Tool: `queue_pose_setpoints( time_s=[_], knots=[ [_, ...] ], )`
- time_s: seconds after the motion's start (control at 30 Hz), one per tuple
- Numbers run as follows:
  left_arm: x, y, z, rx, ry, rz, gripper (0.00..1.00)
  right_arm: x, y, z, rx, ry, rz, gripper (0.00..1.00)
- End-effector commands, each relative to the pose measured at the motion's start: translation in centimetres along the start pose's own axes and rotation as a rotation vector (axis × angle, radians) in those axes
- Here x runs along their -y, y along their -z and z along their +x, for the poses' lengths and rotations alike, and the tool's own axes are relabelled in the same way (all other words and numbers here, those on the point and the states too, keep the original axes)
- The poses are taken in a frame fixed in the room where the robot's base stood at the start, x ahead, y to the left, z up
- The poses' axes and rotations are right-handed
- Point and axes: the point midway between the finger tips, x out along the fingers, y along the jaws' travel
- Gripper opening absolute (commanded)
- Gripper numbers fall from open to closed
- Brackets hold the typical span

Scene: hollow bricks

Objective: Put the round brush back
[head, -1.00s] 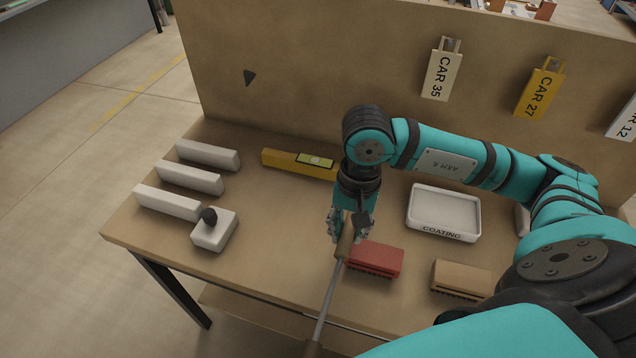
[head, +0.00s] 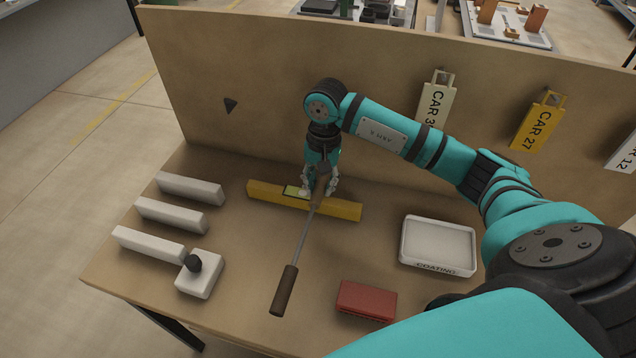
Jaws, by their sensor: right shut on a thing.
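The round brush (head: 300,243) is a long tool with a thin grey rod and a dark brown cylindrical end (head: 283,290) pointing toward the table's front. My right gripper (head: 319,194) is shut on its light brown far end, which the fingers partly hide. The brush slants down-left in the picture. I cannot tell whether its dark end touches the table. My left gripper is not in view.
Several pale bars and a white block with a black knob (head: 200,276) are at left. The back board (head: 290,100) carries car tags and a dark triangular piece (head: 231,105).

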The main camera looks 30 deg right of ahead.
Motion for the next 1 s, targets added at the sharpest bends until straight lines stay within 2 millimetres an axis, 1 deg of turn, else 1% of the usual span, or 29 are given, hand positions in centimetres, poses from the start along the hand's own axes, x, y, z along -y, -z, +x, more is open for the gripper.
queue_pose_setpoints(
  time_s=[0.03,0.1,0.23,0.33,0.43,0.53,0.73,1.0],
  knots=[
    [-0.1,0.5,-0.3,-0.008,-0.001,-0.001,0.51,0.4,0.5,-0.2,0.001,0.002,0.002,0.0],
    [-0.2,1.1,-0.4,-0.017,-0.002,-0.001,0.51,0.7,1.0,-0.1,0.0,0.002,0.0,0.0],
    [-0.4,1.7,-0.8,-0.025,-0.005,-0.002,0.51,1.1,1.8,0.1,0.003,-0.001,0.001,0.0],
    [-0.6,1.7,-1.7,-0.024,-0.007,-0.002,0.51,0.9,1.7,1.9,0.005,-0.004,0.0,0.0],
    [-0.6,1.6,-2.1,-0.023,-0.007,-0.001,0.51,0.9,1.9,3.0,0.002,-0.001,0.001,0.0],
    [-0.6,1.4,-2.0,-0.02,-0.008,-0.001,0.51,0.9,2.0,3.5,0.0,0.0,-0.001,0.0],
    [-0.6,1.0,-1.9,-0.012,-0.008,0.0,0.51,0.9,2.0,3.6,-0.001,0.0,-0.001,0.0],
    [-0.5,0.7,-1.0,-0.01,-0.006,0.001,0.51,0.9,2.1,4.3,-0.002,0.0,-0.001,0.0]
  ],
)
